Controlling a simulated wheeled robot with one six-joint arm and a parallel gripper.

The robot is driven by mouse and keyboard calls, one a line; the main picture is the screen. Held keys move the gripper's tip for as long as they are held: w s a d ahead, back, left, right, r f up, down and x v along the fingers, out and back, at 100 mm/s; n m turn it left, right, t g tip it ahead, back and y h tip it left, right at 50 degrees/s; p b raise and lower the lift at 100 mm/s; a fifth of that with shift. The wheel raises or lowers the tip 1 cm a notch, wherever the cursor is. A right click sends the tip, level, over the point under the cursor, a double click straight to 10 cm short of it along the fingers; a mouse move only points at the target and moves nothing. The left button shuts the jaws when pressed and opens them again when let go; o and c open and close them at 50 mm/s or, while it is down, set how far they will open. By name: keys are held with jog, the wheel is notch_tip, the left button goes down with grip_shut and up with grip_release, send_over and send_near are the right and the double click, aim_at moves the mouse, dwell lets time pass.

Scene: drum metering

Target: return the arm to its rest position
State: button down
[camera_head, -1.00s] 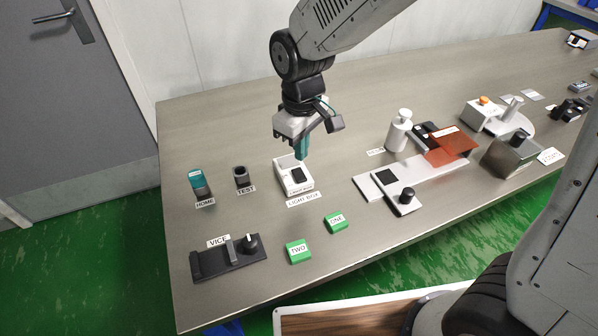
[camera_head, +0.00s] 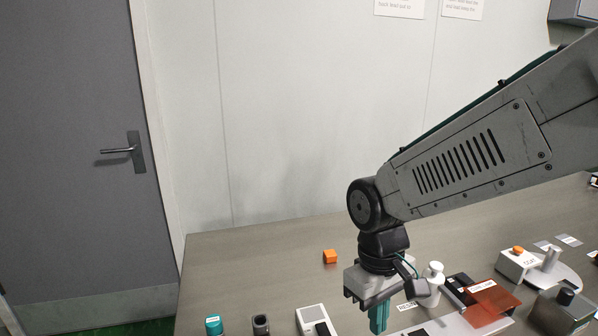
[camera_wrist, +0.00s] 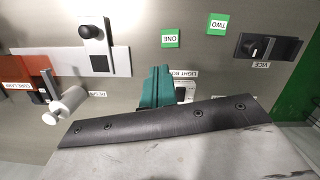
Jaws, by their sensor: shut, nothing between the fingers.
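My arm reaches in from the right in the head view. My gripper (camera_head: 379,318) points down with its teal fingers together and nothing between them. It hangs over the bench, to the right of the white light box (camera_head: 311,318) in the picture. In the wrist view the teal fingers of my gripper (camera_wrist: 157,86) show against the bench, partly covering the light box and its label. How high the fingertips are above the bench I cannot tell exactly.
A white bottle (camera_head: 433,280) stands close to the right of my gripper. An orange block (camera_head: 330,257) lies at the back of the bench (camera_head: 260,260). Teal-capped HOME (camera_head: 213,326) and dark TEST (camera_head: 261,325) holders stand left. Green ONE (camera_wrist: 171,38) and TWO (camera_wrist: 217,24) blocks show in the wrist view.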

jog(key=s+d+r+m+t, duration=0.3)
jog(key=s+d+r+m, duration=0.3)
jog(key=s+d+r, duration=0.3)
jog(key=s+d, duration=0.3)
jog(key=d, duration=0.1)
jog(key=shift+d+r+y, duration=0.15)
jog(key=shift+r+y, duration=0.1)
jog(key=shift+y, duration=0.15)
